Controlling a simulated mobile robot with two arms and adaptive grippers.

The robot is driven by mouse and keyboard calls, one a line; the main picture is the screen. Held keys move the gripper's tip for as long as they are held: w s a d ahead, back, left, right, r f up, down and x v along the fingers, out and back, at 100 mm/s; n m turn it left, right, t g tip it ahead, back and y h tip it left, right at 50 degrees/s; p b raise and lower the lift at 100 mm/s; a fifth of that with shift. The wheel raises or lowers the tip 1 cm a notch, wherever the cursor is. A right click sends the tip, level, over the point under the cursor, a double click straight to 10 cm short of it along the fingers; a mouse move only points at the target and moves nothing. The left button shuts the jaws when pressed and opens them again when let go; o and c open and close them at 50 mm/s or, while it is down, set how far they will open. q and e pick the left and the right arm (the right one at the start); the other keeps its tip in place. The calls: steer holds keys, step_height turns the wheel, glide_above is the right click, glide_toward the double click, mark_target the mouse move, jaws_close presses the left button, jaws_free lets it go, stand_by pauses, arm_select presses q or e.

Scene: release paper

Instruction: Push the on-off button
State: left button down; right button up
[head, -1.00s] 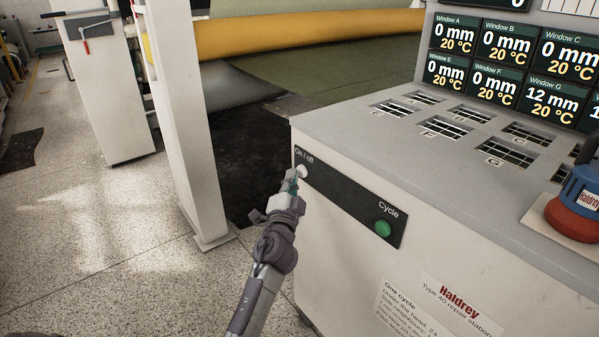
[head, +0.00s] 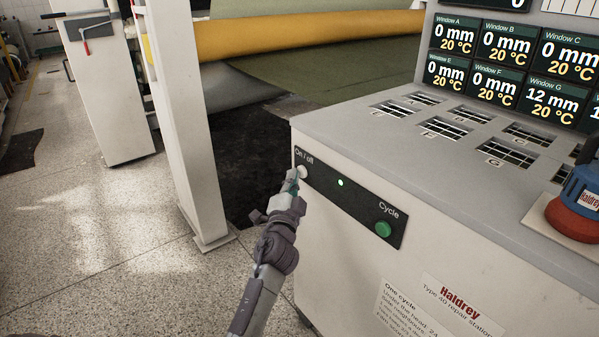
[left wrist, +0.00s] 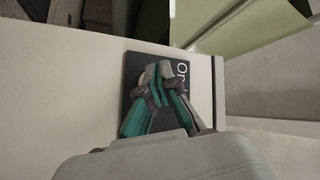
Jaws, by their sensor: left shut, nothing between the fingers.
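The white on-off button (head: 302,171) sits at the left end of the black control strip (head: 358,203) on the repair station's front, under the "On / off" label. My left gripper (head: 292,180) is shut and empty, with its fingertips at the button and partly over it; they appear to touch it. A small green light (head: 339,183) glows on the strip. In the left wrist view my left gripper's closed fingertips (left wrist: 158,72) lie over the strip (left wrist: 133,64) and hide most of the button. My right gripper is not in view.
A green Cycle button (head: 383,229) is at the strip's right end. The station's top (head: 372,133) has several slotted windows, with display screens (head: 508,50) behind. A red and blue Haldrey device (head: 577,203) stands at the right. A white post (head: 185,120) rises to the left.

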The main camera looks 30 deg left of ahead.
arm_select(q)
steer(key=s+a+p, duration=0.1)
steer(key=s+a, duration=0.1)
steer(key=s, duration=0.3)
steer(key=shift+s+a+p, duration=0.2)
steer(key=shift+s+p, duration=0.15)
stand_by(0.6)
